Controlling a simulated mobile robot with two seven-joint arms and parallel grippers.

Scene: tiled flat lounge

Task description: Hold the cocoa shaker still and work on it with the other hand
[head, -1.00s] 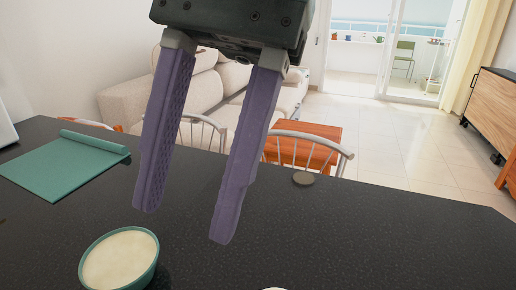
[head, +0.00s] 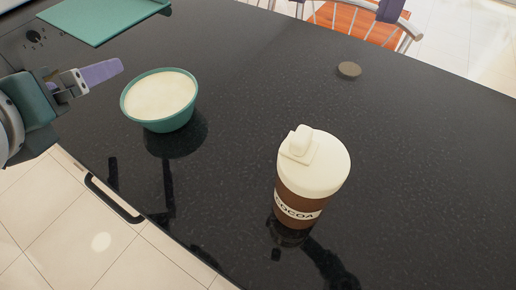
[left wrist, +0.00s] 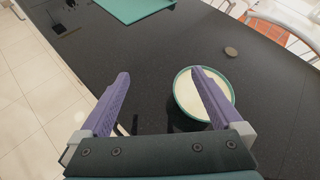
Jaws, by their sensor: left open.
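The cocoa shaker (head: 312,180) stands upright on the dark counter, right of centre in the head view. It has a brown body, a "COCOA" label and a cream lid with a raised spout cap. It is not seen in the left wrist view. My left gripper (head: 104,72) is at the left, beside the bowl and well away from the shaker. The left wrist view shows its purple fingers (left wrist: 160,74) wide apart and empty.
A teal bowl (head: 160,98) with cream-coloured contents stands between my left gripper and the shaker. A teal mat (head: 105,15) lies at the back left and a small dark disc (head: 349,70) at the back. The counter (head: 235,150) between bowl and shaker is clear.

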